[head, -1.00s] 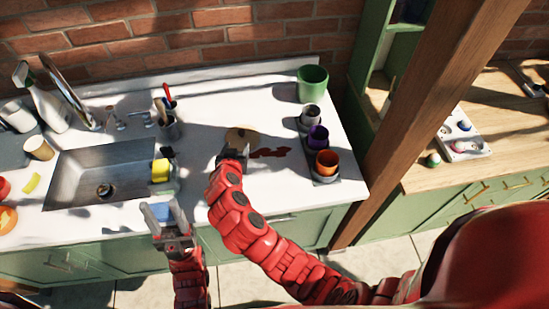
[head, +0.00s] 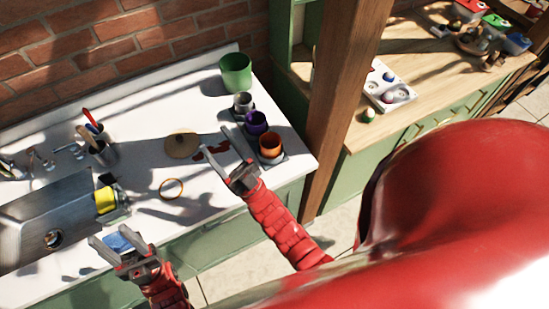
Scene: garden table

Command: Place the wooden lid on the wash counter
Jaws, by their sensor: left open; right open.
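The round tan wooden lid (head: 182,145) lies flat on the white wash counter (head: 160,107), left of a dark red stain. My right gripper (head: 217,153) is open and empty, to the right of the lid and apart from it, its fingers spread over the counter by the stain. My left gripper (head: 113,238) is open near the counter's front edge. A blue patch (head: 120,242) shows between its fingers; I cannot tell whether it is touched.
A row of grey, purple and orange cups (head: 270,146) stands right of my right gripper, with a green pot (head: 236,72) behind. An orange ring (head: 171,188) lies in front of the lid. The sink (head: 45,215) and yellow sponge (head: 105,200) are left. A wooden post (head: 340,100) stands right.

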